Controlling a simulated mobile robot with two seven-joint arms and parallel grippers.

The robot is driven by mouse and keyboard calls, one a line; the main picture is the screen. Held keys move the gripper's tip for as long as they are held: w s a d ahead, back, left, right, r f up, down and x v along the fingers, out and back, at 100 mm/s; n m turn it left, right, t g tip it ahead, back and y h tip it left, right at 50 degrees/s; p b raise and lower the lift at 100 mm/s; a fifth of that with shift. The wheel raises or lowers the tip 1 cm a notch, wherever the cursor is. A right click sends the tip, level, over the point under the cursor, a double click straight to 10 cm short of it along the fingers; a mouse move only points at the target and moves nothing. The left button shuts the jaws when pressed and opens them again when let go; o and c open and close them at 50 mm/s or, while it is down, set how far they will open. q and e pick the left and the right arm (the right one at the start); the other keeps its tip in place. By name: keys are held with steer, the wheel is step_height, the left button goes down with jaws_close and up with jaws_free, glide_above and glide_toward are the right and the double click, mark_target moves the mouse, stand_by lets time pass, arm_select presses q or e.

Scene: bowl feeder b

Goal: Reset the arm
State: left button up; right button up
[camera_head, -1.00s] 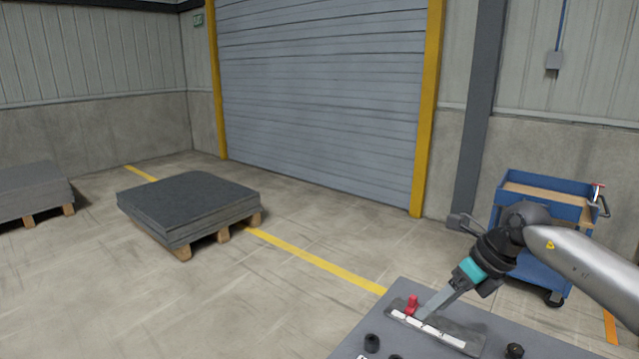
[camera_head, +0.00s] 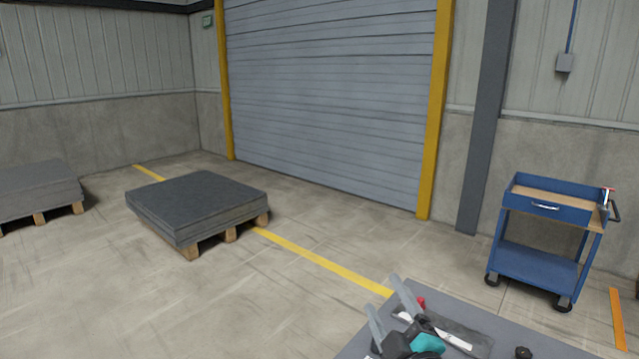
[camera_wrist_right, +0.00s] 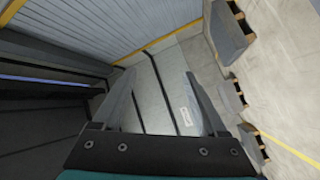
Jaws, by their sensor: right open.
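My right gripper (camera_head: 382,294) is at the bottom of the head view, over the near corner of the grey table (camera_head: 540,340). Its two grey fingers are spread and point up and to the left in that picture. In the right wrist view the gripper (camera_wrist_right: 160,76) shows both fingers apart with nothing between them. My left gripper is not in view.
A dark tray (camera_head: 473,339) with a white strip and a red part (camera_head: 421,303) lies on the table, partly hidden by my gripper. A black knob (camera_head: 523,352) is to its right. A blue cart (camera_head: 540,262) and a loaded pallet (camera_head: 197,205) stand beyond on open floor.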

steer(key=s+d+f+m+g+h, duration=0.2)
steer(key=s+d+f+m+g, duration=0.15)
steer(key=s+f, duration=0.3)
steer(key=s+d+f+m+g+h, duration=0.2)
steer(key=s+f+m+g, duration=0.3)
steer(key=s+f, duration=0.15)
steer(key=s+f+m+g+y, duration=0.1)
steer(key=s+f+m+g, duration=0.35)
steer(key=s, duration=1.05)
step_height(320, 180, down, 32)
steer(key=s+n+g+b, duration=0.2)
steer(key=s+g+b, duration=0.1)
steer(key=b, duration=0.4)
steer(key=s+d+f+g+b, duration=0.1)
steer(key=s+f+b, duration=0.4)
steer(key=s+f, duration=0.9)
step_height(320, 180, down, 4)
steer(key=shift+s+d+r, duration=0.1)
steer(key=shift+s+d, duration=0.15)
steer(key=shift+d, duration=0.45)
